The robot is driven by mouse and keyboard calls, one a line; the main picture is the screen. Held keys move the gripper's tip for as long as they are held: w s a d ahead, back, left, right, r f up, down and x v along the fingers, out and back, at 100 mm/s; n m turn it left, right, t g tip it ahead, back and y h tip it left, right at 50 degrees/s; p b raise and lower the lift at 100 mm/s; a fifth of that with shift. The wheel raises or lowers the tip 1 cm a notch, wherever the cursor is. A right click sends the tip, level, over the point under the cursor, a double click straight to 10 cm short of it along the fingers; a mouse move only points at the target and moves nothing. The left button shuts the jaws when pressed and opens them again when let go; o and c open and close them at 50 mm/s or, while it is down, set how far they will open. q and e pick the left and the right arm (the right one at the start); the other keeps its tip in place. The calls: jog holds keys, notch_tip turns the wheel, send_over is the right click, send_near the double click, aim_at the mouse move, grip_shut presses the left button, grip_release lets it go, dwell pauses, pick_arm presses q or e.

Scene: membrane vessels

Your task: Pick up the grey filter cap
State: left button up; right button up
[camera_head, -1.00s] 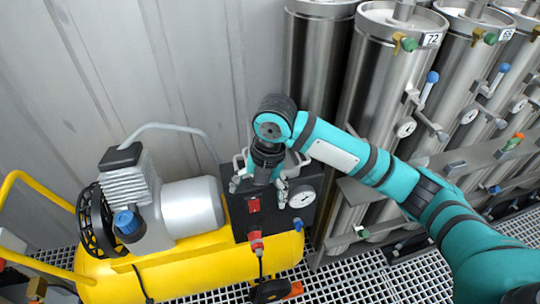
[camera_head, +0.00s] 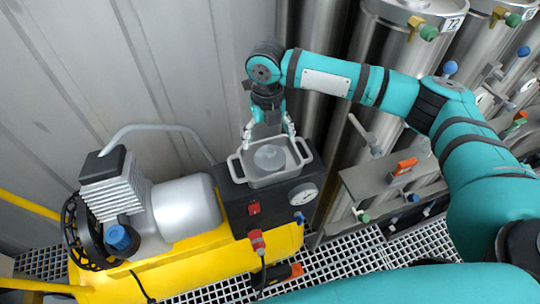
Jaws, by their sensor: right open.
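The grey filter cap (camera_head: 269,157) appears as a round, pale grey piece inside a grey two-handled tray (camera_head: 266,181). The tray sits on the black panel box of the yellow compressor. My right gripper (camera_head: 269,133) is open and points down at the tray's back side. Its fingers are spread to either side, just above and behind the cap, and nothing is between them. Whether the fingertips touch the tray rim cannot be told. My left gripper is not in view.
The yellow compressor (camera_head: 210,262) carries a motor and a blue-capped filter (camera_head: 122,238) at left. A gauge (camera_head: 303,194) and a red switch (camera_head: 254,208) are by the tray. Steel vessels (camera_head: 400,60) stand at right, and a ribbed wall is behind.

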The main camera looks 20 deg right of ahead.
aim_at(268, 148)
notch_tip(268, 148, down, 3)
jog(key=shift+r, duration=0.1)
jog(key=shift+f+p, duration=0.2)
jog(key=shift+p, duration=0.15)
jog(key=f, duration=0.1)
jog(key=f+p, duration=0.1)
jog(key=f, duration=0.2)
jog(key=shift+s+d+f+p, duration=0.15)
jog(key=shift+s+f+p, duration=0.1)
jog(key=shift+s+p, duration=0.1)
jog(key=shift+f, duration=0.25)
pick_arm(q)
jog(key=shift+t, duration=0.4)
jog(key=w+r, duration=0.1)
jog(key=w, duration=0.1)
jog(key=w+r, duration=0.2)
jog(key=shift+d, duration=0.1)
pick_arm(e)
jog(key=c, duration=0.9)
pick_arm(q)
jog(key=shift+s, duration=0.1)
